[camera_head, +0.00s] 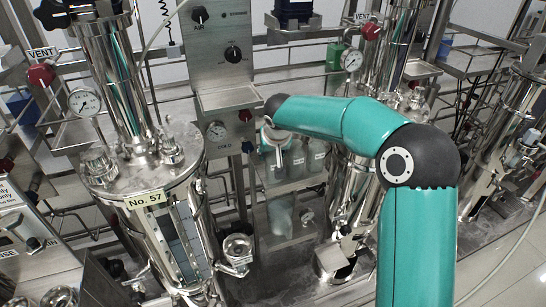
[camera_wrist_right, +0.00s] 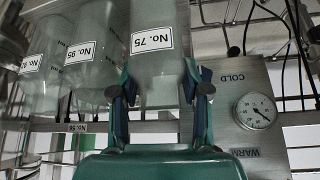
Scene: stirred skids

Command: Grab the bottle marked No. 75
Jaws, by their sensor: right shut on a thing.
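The bottle marked No. 75 (camera_wrist_right: 152,40) is a pale, cloudy cylinder with a white label, at the top middle of the right wrist view. My right gripper (camera_wrist_right: 158,78) is shut on it, with one dark finger on each side of the bottle below its label. In the head view my right gripper (camera_head: 275,135) is small and partly hidden by my teal arm, at the bottle shelf. I cannot read the bottle labels there. My left gripper is not in view.
Bottles No. 95 (camera_wrist_right: 90,45) and another (camera_wrist_right: 40,68) stand close beside it. A COLD/WARM dial panel (camera_wrist_right: 257,110) is close on the right. A steel tank marked No. 57 (camera_head: 146,199) stands left in the head view.

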